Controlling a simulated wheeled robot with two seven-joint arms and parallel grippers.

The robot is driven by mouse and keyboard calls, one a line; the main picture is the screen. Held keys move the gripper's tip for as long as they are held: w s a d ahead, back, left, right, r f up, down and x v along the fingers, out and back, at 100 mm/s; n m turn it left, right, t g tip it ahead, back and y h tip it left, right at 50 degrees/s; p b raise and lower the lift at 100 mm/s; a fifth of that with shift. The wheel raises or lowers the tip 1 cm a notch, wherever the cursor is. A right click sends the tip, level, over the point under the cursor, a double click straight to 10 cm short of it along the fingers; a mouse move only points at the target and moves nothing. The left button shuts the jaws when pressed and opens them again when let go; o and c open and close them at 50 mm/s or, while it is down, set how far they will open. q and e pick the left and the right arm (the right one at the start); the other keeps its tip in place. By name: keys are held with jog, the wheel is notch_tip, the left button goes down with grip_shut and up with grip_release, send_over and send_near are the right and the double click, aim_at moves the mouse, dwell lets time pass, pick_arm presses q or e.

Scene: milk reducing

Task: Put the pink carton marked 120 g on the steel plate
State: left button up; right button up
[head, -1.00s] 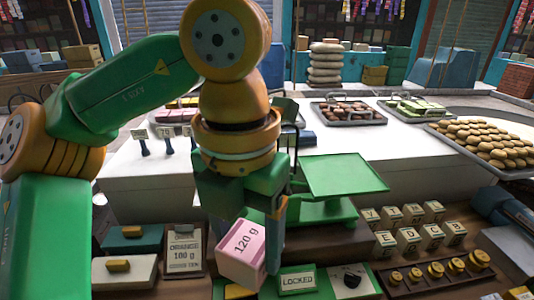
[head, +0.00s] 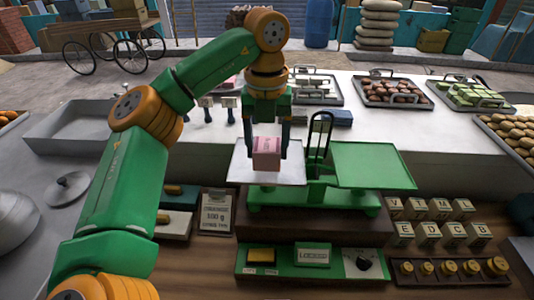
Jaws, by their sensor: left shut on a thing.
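The pink carton (head: 266,155) is at the left pan of the green balance scale (head: 313,199). My left gripper (head: 268,142) is shut on it, with a finger on each side. The steel plate (head: 288,176) is the scale's left pan, and the carton's lower edge appears at its surface; I cannot tell whether it touches. The scale's other pan is a green plate (head: 373,165) and is empty. The carton's 120 g marking is not readable now. My right gripper is not in view.
A dark upright handle (head: 319,138) stands between the pans. A panel with a "LOCKED" sign (head: 313,254) and black knob (head: 363,262) lies in front. Lettered blocks (head: 428,233) and brass weights (head: 447,268) sit at right. Trays of food (head: 393,92) stand behind.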

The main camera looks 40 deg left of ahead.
pick_arm(q)
jog(key=shift+s+d+f, duration=0.1)
jog(key=shift+s+f, duration=0.1)
jog(key=shift+f, duration=0.85)
jog(key=shift+f, duration=0.1)
jog(key=shift+f, duration=0.2)
jog(key=o, duration=1.4)
jog(key=shift+r, duration=0.15)
jog(key=shift+o, duration=0.2)
